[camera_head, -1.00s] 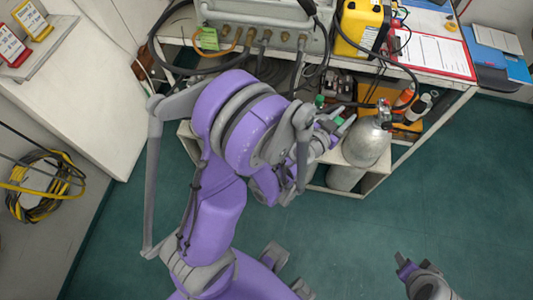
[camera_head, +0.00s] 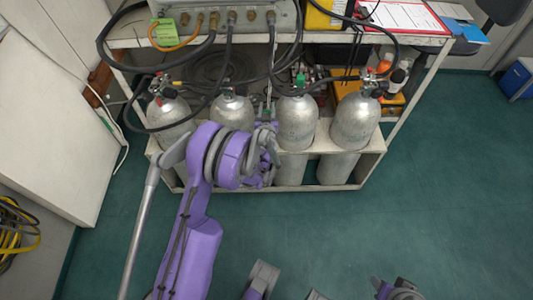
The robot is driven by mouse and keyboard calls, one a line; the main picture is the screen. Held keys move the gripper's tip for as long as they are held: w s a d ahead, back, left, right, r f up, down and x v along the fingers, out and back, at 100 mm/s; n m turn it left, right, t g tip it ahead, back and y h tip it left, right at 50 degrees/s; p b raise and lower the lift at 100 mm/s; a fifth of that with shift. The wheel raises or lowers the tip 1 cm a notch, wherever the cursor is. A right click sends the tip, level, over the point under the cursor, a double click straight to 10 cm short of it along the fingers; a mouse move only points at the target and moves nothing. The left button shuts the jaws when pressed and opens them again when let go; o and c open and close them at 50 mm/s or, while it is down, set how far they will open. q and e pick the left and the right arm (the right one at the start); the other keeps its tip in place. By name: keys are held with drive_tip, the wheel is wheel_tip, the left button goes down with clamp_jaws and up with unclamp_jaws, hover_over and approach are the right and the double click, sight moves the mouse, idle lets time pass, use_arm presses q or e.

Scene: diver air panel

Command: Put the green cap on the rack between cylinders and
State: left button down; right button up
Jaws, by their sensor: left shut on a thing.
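Four silver cylinders stand in a low rack (camera_head: 330,187) under the bench: far left (camera_head: 168,112), second (camera_head: 232,112), third (camera_head: 297,125) and far right (camera_head: 355,120). A green part (camera_head: 300,80) shows on top of the third cylinder, at its valve. My left gripper (camera_head: 268,128) is at the gap between the second and third cylinders, in front of the rack.
A panel (camera_head: 215,18) with brass fittings stands on the bench, and black hoses (camera_head: 112,45) loop down to the cylinders. Orange gear and bottles (camera_head: 398,78) sit on the shelf at right. The green floor (camera_head: 430,180) in front is clear.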

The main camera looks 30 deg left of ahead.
use_arm(q)
drive_tip(key=shift+y, duration=0.4)
drive_tip(key=f+b, duration=0.1)
drive_tip(key=f, duration=0.4)
drive_tip(key=a+f+b, duration=0.1)
drive_tip(key=f, duration=0.4)
drive_tip(key=f+b, duration=0.2)
drive_tip(key=f, duration=0.3)
drive_tip(key=shift+w+a, duration=0.3)
drive_tip(key=shift+w, duration=0.05)
drive_tip(key=shift+f+b, duration=0.7)
drive_tip(key=shift+f, duration=1.7)
use_arm(e)
wheel_tip(320, 180, down, 7)
drive_tip(key=shift+w+r, duration=0.15)
drive_tip(key=shift+w, duration=0.25)
use_arm(q)
drive_tip(key=shift+f, duration=0.25)
drive_tip(key=c, duration=0.5)
unclamp_jaws()
drive_tip(key=shift+r, duration=0.15)
